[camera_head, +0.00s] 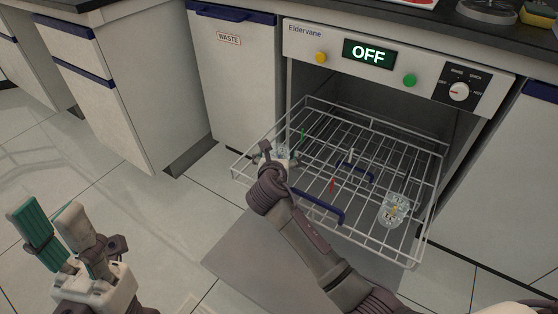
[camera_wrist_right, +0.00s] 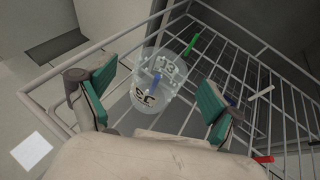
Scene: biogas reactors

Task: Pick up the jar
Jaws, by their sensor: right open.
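A clear jar (camera_wrist_right: 158,85) with dark markings stands in the wire rack of the pulled-out drawer; it also shows in the head view (camera_head: 282,151), partly hidden by my right gripper (camera_head: 274,161). In the right wrist view my right gripper (camera_wrist_right: 157,84) is open, its teal-padded fingers on either side of the jar with gaps between. A second clear jar (camera_head: 393,211) with markings and a yellowish part stands at the right of the rack. My left gripper (camera_head: 50,216) is open and empty at the lower left, over the floor, away from both jars.
The wire rack (camera_head: 438,165) extends from the appliance, whose display (camera_head: 368,53) reads OFF. Green (camera_head: 303,136), red (camera_head: 332,184), blue and white pieces are on the rack. A WASTE cabinet (camera_head: 230,80) stands left of it. Floor is clear at left.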

